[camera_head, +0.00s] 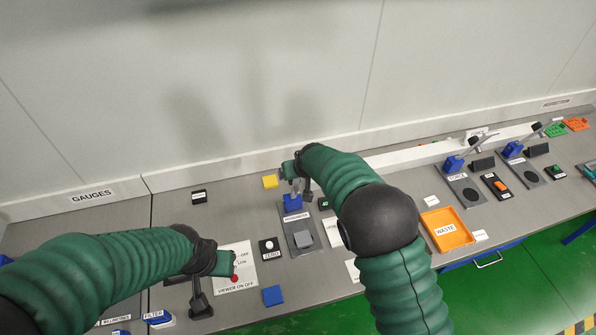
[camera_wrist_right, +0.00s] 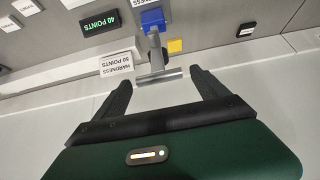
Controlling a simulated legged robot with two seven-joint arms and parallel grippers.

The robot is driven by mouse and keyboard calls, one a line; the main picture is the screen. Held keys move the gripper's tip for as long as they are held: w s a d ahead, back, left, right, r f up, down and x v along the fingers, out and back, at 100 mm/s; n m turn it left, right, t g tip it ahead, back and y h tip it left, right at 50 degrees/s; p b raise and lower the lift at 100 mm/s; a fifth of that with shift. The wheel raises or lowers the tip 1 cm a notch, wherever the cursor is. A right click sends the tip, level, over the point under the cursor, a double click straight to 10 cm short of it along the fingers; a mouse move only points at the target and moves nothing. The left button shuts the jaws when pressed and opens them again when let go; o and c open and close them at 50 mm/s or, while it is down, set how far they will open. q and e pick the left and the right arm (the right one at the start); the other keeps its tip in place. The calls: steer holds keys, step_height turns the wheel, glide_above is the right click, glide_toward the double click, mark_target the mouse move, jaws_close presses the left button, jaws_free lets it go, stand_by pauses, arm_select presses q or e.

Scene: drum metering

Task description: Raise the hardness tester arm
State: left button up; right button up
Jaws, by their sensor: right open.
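The hardness tester (camera_head: 293,203) has a blue base on a dark grey plate, with a grey block on the plate's near end. Its arm is mostly hidden by my right gripper in the head view. In the right wrist view the tester arm (camera_wrist_right: 155,52) rises from the blue base (camera_wrist_right: 152,19) and ends in a grey crossbar. My right gripper (camera_wrist_right: 160,80) is open, with the crossbar between its fingertips; I cannot tell whether they touch. It also shows in the head view (camera_head: 297,170). My left gripper (camera_head: 226,263) is low over the viewer panel by a red knob; its jaws are unclear.
A green display reading 40 POINTS (camera_wrist_right: 99,22) and a white hardness sign (camera_wrist_right: 117,64) stand beside the tester. A yellow block (camera_head: 270,181) lies behind it. A ZERO button (camera_head: 269,248) is to its left. An orange waste tray (camera_head: 446,229) is to the right.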

steer(key=b+v, duration=0.5)
steer(key=v, duration=1.1)
steer(key=shift+s+r, duration=0.25)
